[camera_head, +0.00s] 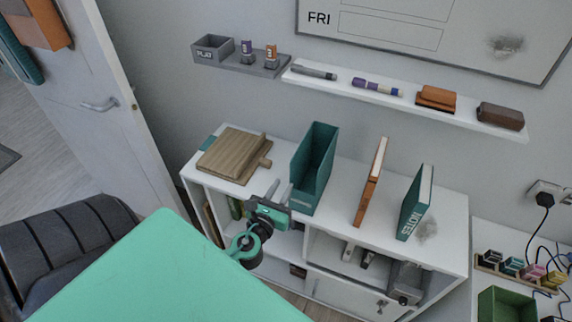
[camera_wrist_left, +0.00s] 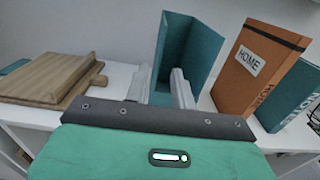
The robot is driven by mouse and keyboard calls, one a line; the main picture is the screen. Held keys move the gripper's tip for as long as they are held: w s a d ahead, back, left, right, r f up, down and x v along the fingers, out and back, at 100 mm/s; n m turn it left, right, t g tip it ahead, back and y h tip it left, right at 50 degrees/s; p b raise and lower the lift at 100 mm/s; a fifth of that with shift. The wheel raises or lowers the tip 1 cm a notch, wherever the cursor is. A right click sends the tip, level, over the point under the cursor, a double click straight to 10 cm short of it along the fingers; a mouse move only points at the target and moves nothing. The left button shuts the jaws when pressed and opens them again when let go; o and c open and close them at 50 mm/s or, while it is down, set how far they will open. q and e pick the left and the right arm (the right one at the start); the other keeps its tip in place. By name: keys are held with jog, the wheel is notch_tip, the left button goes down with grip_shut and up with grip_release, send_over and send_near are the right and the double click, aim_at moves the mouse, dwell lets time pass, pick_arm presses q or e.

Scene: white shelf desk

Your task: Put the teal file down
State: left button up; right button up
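The teal file (camera_head: 314,170) is an open-topped upright holder standing on top of the white shelf desk (camera_head: 340,235). In the left wrist view the file (camera_wrist_left: 198,62) rises behind the fingers. My left gripper (camera_head: 279,191) is at the file's front left side. Its two grey fingers are apart in the left wrist view (camera_wrist_left: 161,88), with teal showing between them. I cannot tell whether either finger touches the file. The gripper body hides the file's lower front in the left wrist view. I do not see my right gripper.
A wooden board stack (camera_head: 232,155) lies left of the file. An orange book (camera_head: 370,183) and a teal notes book (camera_head: 416,203) stand to its right, with bare top between. A wall ledge (camera_head: 450,110) with small items runs above. A door (camera_head: 100,100) is at left.

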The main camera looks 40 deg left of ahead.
pick_arm(q)
jog(key=shift+s+d, duration=0.1)
jog(key=shift+s, duration=0.15)
jog(key=s+f+n+g+h, duration=0.1)
jog(key=s+f+n+g, duration=0.3)
jog(key=f, duration=0.8)
jog(key=s+d+f+n+g, duration=0.1)
jog(key=s+f+n+g, duration=0.3)
jog(key=f, duration=0.8)
jog(key=s+f+n+g+h, duration=0.15)
jog(key=f+n, duration=0.45)
jog(key=f, duration=0.6)
jog(key=s+d+f+n+g, duration=0.2)
jog(key=s+f+n, duration=0.3)
jog(key=s, duration=0.4)
jog(key=s+d+f+n+g+h, duration=0.1)
jog(key=s+d+f+n+g, duration=0.1)
jog(key=s+f+n, duration=0.4)
jog(key=s+d+f+n+g+h, duration=0.1)
jog(key=s+f+n, duration=0.4)
jog(key=s, duration=0.9)
notch_tip(320, 180, down, 4)
jog(key=shift+d+r+n+g, duration=0.1)
jog(key=shift+d+n+g, duration=0.35)
jog(key=shift+g, duration=0.5)
